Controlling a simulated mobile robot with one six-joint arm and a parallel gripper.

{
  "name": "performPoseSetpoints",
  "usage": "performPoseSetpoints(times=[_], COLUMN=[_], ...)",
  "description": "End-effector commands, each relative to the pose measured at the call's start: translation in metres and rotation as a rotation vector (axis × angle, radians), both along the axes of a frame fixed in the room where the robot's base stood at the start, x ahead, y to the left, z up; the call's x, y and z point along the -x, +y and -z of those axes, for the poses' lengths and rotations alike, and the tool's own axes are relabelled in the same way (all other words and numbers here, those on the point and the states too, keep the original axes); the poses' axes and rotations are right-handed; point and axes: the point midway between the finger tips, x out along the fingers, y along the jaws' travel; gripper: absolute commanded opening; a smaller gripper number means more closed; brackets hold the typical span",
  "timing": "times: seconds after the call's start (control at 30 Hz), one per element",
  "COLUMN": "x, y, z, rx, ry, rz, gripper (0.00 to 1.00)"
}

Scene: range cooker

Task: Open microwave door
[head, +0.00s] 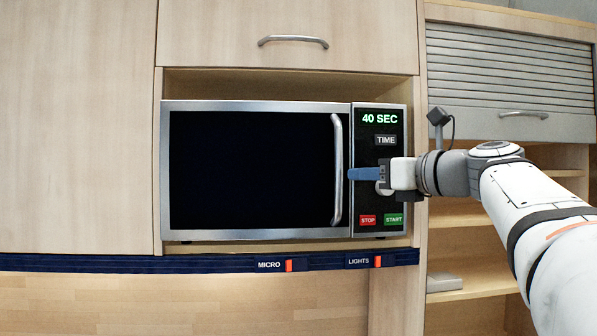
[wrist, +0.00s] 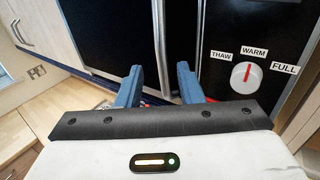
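The microwave (head: 260,108) sits in a cabinet niche with its dark glass door (head: 250,170) shut. Its vertical silver handle (head: 337,205) is at the door's right edge. My gripper (head: 350,174) reaches in from the right, its blue fingertips just right of the handle. In the wrist view my gripper (wrist: 160,80) has its two blue fingers apart, and the handle (wrist: 159,40) shows between them with a gap on each side. I cannot tell how deep the handle is between the fingers. Nothing is gripped.
The control panel (head: 379,146) right of the door reads 40 SEC. A power knob (wrist: 245,75) shows in the wrist view. A drawer (head: 290,25) is above, a dark rail with switches (head: 200,264) below. The area in front of the door's left side looks free.

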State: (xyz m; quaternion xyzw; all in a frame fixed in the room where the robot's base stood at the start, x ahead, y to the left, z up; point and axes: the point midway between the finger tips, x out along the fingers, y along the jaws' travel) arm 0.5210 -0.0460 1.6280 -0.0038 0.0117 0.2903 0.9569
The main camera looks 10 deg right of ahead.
Motion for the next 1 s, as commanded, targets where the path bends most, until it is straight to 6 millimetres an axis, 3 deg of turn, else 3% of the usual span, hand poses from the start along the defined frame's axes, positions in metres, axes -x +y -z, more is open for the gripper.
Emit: performPoseSetpoints(times=[0.13,0.53,0.93,1.0], x=[-0.008,-0.057,-0.065,-0.064], y=[0.002,0.035,0.04,0.04], z=[-0.011,-0.011,-0.009,-0.009], rx=[-0.05,-0.046,-0.044,-0.044], ry=[0.001,0.001,-0.001,-0.001], rz=[-0.003,-0.002,0.001,0.001], gripper=[0.34,0.34,0.34,0.29])
